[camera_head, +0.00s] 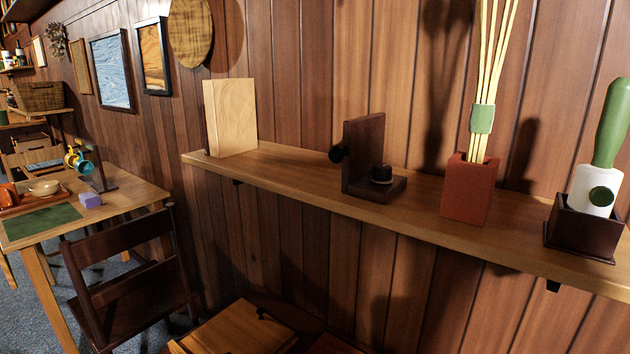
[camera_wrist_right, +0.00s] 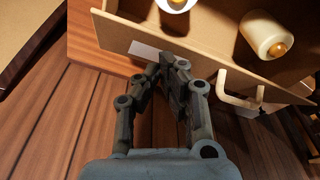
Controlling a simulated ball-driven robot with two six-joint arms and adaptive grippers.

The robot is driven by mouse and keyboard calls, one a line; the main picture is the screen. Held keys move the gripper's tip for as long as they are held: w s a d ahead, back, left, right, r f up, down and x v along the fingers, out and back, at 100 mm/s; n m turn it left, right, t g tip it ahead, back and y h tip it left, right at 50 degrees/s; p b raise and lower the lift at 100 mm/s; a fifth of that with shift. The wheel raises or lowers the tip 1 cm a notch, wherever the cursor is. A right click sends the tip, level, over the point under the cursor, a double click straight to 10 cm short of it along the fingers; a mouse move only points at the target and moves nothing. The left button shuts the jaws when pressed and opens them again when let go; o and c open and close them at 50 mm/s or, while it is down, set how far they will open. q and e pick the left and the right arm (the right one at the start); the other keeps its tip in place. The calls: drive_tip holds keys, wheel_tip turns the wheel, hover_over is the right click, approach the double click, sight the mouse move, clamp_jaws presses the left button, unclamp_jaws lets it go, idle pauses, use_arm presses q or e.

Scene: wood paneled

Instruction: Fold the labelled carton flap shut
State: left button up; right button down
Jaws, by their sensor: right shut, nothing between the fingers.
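In the right wrist view a tan carton (camera_wrist_right: 215,40) lies across the top. A long tan panel (camera_wrist_right: 205,58), which looks like its flap, runs slanting from upper left to lower right along the near side. A pale label (camera_wrist_right: 148,49) is on this panel, left of centre. My right gripper (camera_wrist_right: 168,68) is shut and empty, its tips at the panel's near edge just beside the label. I cannot tell whether they touch it. The carton's interior is open to view. In the head view neither the carton nor my grippers show.
A cream jar (camera_wrist_right: 268,36) and a white round container (camera_wrist_right: 176,4) are inside the carton. A cream handle-like loop (camera_wrist_right: 240,96) sticks out near the panel's right part. In the head view a wall shelf (camera_head: 290,172) holds several objects, with a dark chair (camera_head: 130,265) at left.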

drive_tip(key=shift+f+b, duration=1.75)
drive_tip(key=shift+f, duration=1)
wheel_tip(320, 180, up, 7)
drive_tip(key=p, duration=0.8)
drive_tip(key=shift+r, duration=0.15)
